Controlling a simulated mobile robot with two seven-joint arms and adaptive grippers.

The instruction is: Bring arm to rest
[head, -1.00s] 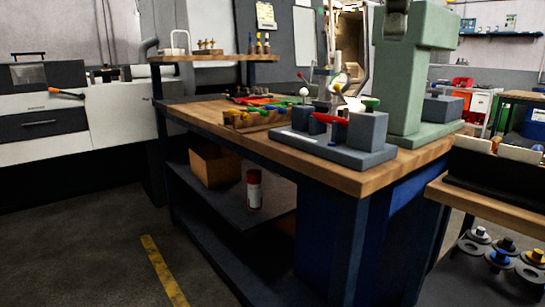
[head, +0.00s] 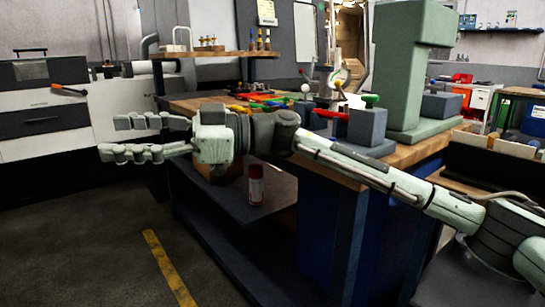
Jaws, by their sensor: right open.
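My right gripper (head: 140,137) is in the head view, left of the middle. Its arm comes in from the lower right and crosses in front of the workbench. The gripper points left, with its two fingers spread one above the other and nothing between them. The fingers are in front of the grey and white machine and the bench's left end. My left gripper is not in view.
The wooden workbench (head: 405,156) carries a green press (head: 400,75), a grey fixture (head: 368,126) and several coloured tools, partly hidden by my arm. A red spray can (head: 256,186) stands on its lower shelf. The floor at lower left is clear.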

